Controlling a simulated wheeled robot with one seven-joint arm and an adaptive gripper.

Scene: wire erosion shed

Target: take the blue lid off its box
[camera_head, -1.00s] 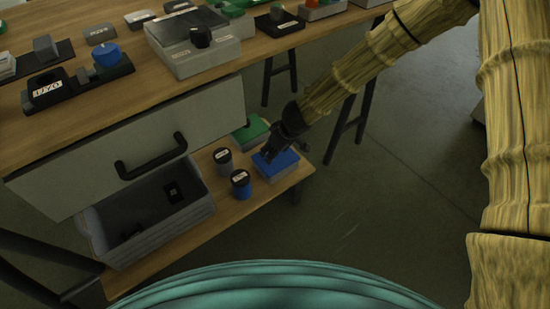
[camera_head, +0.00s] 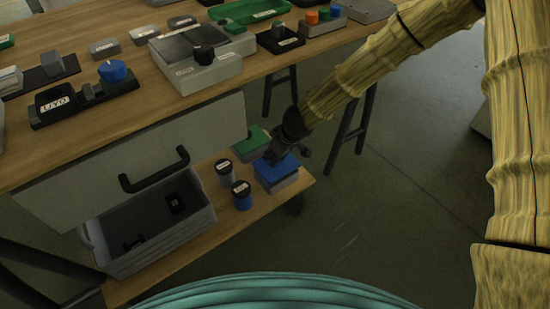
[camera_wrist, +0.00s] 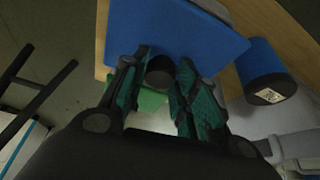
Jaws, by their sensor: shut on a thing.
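The blue lid (camera_head: 284,164) is a flat slab over its grey box (camera_head: 286,184) on the low wooden shelf. I cannot tell whether there is a gap between lid and box. My gripper (camera_head: 271,160) is at the lid, coming from above. In the wrist view the lid (camera_wrist: 190,35) fills the top, and the green-padded fingers of my gripper (camera_wrist: 160,90) close around its dark round knob (camera_wrist: 160,72). The gripper is shut on the lid by this knob. The fingers hide part of the lid in the head view.
A green-lidded box (camera_head: 252,144) stands just behind. Two dark-topped canisters, one grey (camera_head: 225,172) and one blue (camera_head: 241,196), stand close to the left. A grey bin (camera_head: 150,235) is further left. The tabletop and drawer (camera_head: 130,160) overhang; open floor lies right.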

